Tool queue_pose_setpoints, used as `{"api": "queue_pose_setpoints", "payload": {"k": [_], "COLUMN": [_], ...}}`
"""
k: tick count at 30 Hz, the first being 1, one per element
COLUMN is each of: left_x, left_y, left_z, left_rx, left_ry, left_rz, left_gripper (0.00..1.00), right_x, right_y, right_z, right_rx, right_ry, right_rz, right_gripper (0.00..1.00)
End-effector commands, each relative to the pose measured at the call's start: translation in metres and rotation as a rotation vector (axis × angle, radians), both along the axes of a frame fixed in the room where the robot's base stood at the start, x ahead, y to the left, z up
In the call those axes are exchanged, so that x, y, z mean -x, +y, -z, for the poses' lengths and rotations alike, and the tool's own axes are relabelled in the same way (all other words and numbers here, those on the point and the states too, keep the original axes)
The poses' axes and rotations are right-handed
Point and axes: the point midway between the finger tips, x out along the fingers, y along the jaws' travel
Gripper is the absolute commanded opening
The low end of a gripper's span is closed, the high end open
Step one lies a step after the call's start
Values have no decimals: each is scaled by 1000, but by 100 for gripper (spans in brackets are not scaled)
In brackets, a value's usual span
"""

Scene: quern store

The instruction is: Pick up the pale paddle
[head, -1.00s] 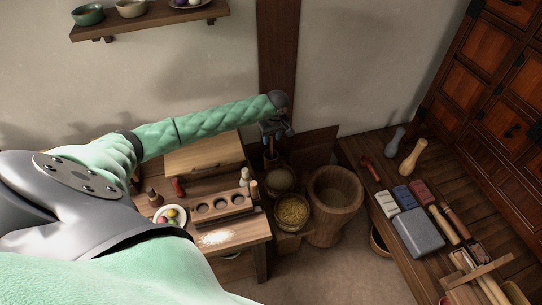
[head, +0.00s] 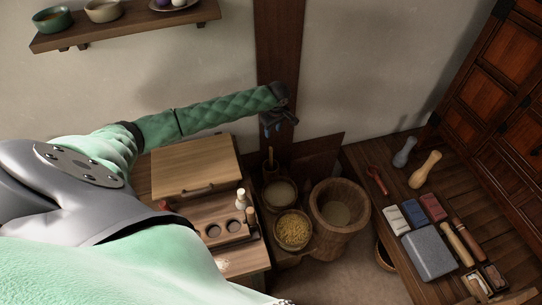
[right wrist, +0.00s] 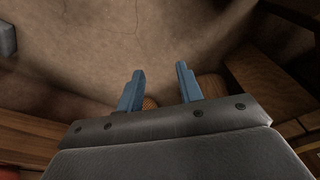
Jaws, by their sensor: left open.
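No whole pale paddle can be made out in the head view. My left gripper (head: 274,131) points down, open and empty, in front of the dark post and above the bowls. In the right wrist view my right gripper (right wrist: 160,72) has its two blue fingers apart, with only brown floor seen between their tips. The right gripper does not show in the head view.
A low wooden bench at right holds a grey stone block (head: 428,252), small coloured blocks and pale and grey pestle-like pieces (head: 425,169). A wooden mortar (head: 325,222) and a grain bowl (head: 293,230) stand mid-picture.

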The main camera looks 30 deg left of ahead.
Motion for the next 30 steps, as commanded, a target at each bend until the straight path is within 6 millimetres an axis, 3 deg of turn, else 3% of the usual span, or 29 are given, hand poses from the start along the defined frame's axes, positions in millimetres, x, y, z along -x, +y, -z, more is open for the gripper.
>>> {"api": "queue_pose_setpoints", "payload": {"k": [8,11,17,21,24,30], "left_x": [0,0,0,0,0,0], "left_y": [0,0,0,0,0,0], "left_z": [19,28,53,67,73,78], "left_rx": [0,0,0,0,0,0], "left_ry": [0,0,0,0,0,0], "left_rz": [0,0,1,0,0,0], "left_gripper": [40,40,40,40,40,40], "right_x": [-17,-23,-28,-21,-14,-7], "right_y": [11,16,24,25,25,24], "right_z": [-45,-70,-149,-205,-235,-262], "right_rx": [-12,-17,-32,-42,-47,-50], "right_ry": [3,5,14,23,28,34], "right_rz": [2,3,6,7,8,9], "right_gripper": [36,36,36,36,36,36]}}
